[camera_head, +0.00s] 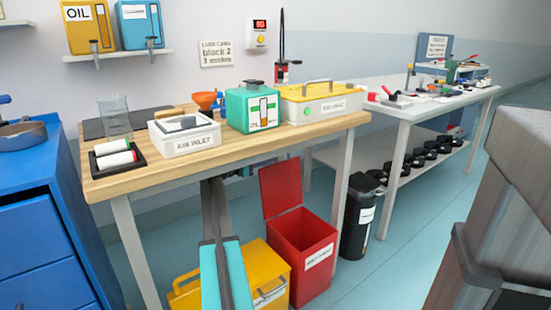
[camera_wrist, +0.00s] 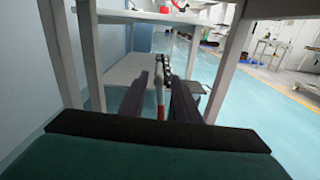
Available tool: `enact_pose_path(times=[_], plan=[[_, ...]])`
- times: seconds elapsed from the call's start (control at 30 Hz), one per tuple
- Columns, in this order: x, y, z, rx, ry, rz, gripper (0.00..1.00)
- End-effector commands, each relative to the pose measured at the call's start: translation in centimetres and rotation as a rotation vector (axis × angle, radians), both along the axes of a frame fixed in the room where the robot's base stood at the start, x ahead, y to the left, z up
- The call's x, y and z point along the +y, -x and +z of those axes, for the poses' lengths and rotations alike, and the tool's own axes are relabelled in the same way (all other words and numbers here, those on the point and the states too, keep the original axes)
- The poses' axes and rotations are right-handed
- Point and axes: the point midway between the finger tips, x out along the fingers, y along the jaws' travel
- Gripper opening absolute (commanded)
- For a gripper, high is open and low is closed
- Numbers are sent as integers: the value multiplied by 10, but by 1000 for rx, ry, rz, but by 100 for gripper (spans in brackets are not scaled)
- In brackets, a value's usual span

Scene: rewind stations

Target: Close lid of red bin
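The red bin (camera_head: 302,250) stands on the floor under the front of the wooden bench in the head view. Its red lid (camera_head: 281,188) is open, standing up at the back edge of the bin. A white label is on its front. My gripper (camera_wrist: 161,80) shows in the wrist view as two dark fingers with a gap between them. It is open, with nothing clearly held; a thin red and white thing shows in the gap, too small to identify. The gripper is not visible in the head view. I cannot make out the red bin in the wrist view.
A yellow bin (camera_head: 265,262) stands left of the red bin, and a black bin (camera_head: 357,215) stands to its right. The wooden bench (camera_head: 110,186) overhangs them, with grey legs nearby. A blue cabinet (camera_head: 45,235) is at the left. The floor in front of the black bin is clear.

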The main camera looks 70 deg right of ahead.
Motion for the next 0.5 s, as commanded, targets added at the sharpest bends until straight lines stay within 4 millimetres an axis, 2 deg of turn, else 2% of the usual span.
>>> enact_pose_path(times=[0.23,0.5], plan=[[-30,19,-3,0,0,-2,30],[-45,28,-1,0,0,1,30]])
